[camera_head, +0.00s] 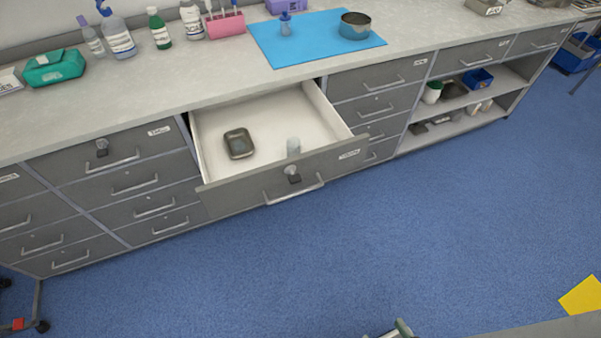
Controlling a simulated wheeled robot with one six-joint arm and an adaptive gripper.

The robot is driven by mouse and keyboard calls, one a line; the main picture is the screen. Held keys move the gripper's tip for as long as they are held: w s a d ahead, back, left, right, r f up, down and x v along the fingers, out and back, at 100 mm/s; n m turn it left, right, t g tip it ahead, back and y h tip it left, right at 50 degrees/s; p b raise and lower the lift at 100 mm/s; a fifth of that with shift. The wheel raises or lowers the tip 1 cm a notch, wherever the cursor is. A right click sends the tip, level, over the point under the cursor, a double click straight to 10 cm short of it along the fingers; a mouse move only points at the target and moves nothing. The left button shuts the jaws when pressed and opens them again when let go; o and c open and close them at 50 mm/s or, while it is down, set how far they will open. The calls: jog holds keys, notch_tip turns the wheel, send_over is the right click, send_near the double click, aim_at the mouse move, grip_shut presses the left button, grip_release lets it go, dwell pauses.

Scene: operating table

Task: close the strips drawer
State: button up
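One wide grey drawer (240,188) under the counter stands pulled well out, its white inside showing. Its front has a bar handle (295,190), a small dark lock or knob (292,174) and a white label (349,154) too small to read surely. In the drawer lie a dark metal tray (239,143) at the left and a small pale cylinder (293,147) near the front. I cannot make out my gripper in this view.
Shut drawers flank the open one, including one with a similar knob (102,147). The counter (210,72) holds bottles, a teal case (54,67) and a blue mat (290,50). Blue floor (330,255) before the drawer is clear. A partly cut-off object (402,328) shows at the bottom edge.

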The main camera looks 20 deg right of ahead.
jog(key=shift+w+d+f+m, duration=0.15)
jog(key=shift+w+f+m, duration=0.05)
jog(key=shift+f+m, duration=0.15)
jog(key=c, duration=0.4)
jog(key=w+f+m, duration=0.1)
jog(key=f+m, duration=0.1)
jog(key=f, duration=0.1)
jog(key=w+d+f+m+g+h, duration=0.1)
jog(key=w+f+m, duration=0.1)
jog(key=f, duration=0.1)
jog(key=w+d+f+m+h, duration=0.1)
jog(key=w+f+m, duration=0.1)
jog(key=f, duration=0.1)
jog(key=shift+w+d+f, duration=0.1)
jog(key=shift+d, duration=0.15)
grip_shut()
jog(key=m+t+y, duration=0.2)
jog(key=m+t, duration=0.2)
jog(key=m, duration=0.7)
send_near(342, 164)
jog(key=w, duration=0.7)
jog(key=shift+w+f, duration=0.1)
jog(key=shift+w, duration=0.05)
